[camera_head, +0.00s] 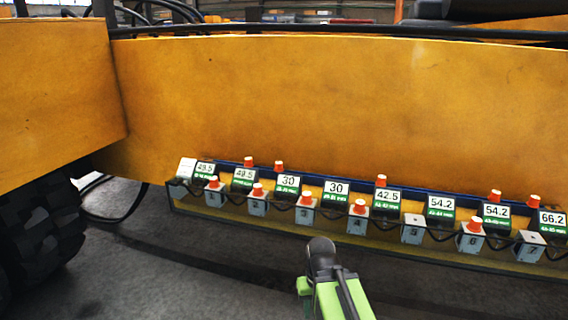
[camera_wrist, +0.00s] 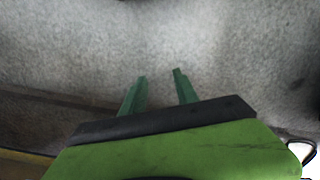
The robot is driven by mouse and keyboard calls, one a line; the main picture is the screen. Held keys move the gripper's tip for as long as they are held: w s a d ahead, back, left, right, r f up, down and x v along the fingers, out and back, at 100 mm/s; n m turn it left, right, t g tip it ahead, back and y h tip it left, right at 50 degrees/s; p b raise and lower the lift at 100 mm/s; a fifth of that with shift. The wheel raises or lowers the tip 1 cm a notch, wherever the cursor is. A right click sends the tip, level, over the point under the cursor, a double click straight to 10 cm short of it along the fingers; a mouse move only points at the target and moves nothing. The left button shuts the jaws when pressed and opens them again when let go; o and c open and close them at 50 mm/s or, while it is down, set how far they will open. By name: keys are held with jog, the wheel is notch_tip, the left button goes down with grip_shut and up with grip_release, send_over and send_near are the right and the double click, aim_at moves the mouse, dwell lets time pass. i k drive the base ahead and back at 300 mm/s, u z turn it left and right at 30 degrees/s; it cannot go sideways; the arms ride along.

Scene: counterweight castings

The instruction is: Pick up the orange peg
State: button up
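Several orange pegs with pale tops stand in a long rack on the yellow machine's side in the head view. In the front row, orange pegs stand on grey numbered blocks, such as the peg (camera_head: 307,198) at block 3 and the peg (camera_head: 360,206) at block 4. More orange pegs stand behind, such as one (camera_head: 381,180) near the 42.5 label. Which peg the task means is not clear. My green arm shows at the bottom of the head view. In the wrist view, my gripper (camera_wrist: 160,74) has its two green fingers apart with nothing between them, above the grey floor.
The rack (camera_head: 400,244) has numbered labels and dark cables looping between the blocks. Block 5 (camera_head: 413,228) and block 7 (camera_head: 530,246) carry no peg. A black track (camera_head: 38,235) stands at the left. Grey floor (camera_head: 190,270) in front of the rack is clear.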

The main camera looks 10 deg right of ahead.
aim_at(279, 164)
jog(key=u, duration=0.05)
jog(key=i, duration=1.25)
